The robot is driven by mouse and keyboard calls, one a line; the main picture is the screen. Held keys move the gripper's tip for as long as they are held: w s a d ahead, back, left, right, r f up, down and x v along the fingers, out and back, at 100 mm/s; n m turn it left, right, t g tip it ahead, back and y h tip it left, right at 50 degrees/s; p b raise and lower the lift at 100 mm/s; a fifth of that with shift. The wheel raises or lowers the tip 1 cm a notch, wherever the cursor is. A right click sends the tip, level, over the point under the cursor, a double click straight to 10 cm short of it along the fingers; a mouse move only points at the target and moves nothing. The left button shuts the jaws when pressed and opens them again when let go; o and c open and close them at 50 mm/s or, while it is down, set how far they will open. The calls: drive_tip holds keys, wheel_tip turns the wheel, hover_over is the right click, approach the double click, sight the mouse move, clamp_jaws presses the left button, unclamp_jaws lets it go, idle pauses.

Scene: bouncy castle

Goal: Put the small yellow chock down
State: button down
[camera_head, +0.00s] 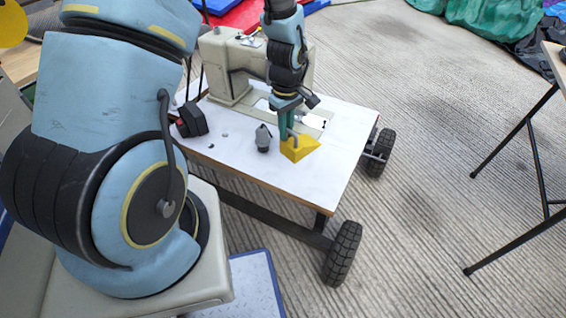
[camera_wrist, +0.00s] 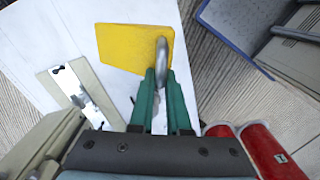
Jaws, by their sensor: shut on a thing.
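The small yellow chock (camera_head: 302,149) is a wedge with a grey ring handle. It is at the white top of the wheeled sewing-machine cart (camera_head: 335,125), near the front right part. I cannot tell whether its underside touches the top or hangs just above it. My gripper (camera_head: 288,133) points down with its green fingers shut on the ring. In the wrist view the chock (camera_wrist: 122,46) extends beyond the fingertips to the left, and the ring (camera_wrist: 161,62) sits at the fingertips (camera_wrist: 160,78). The chock's underside is hidden.
A beige sewing machine (camera_head: 228,62) stands at the back of the cart. A small grey knob-like object (camera_head: 263,138) stands just left of the chock. A black and red switch box (camera_head: 191,120) is farther left. White top is bare to the right. A folding table (camera_head: 535,160) stands far right.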

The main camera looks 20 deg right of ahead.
sight(299, 145)
drive_tip(key=s+d, duration=0.2)
drive_tip(key=shift+d+n, duration=0.35)
drive_tip(key=shift+n, duration=0.05)
drive_tip(key=shift+s+d+n, duration=0.2)
drive_tip(key=shift+s+n, duration=0.1)
drive_tip(key=shift+s+r+n+p, duration=0.1)
drive_tip(key=shift+n+p, duration=0.45)
drive_tip(key=shift+n, duration=0.35)
drive_tip(key=shift+f+n, duration=0.2)
drive_tip(key=shift+n, duration=0.1)
wheel_tip(299, 145, down, 10)
drive_tip(key=shift+r, duration=0.1)
drive_tip(key=c, duration=0.9)
unclamp_jaws()
drive_tip(key=shift+f, duration=0.2)
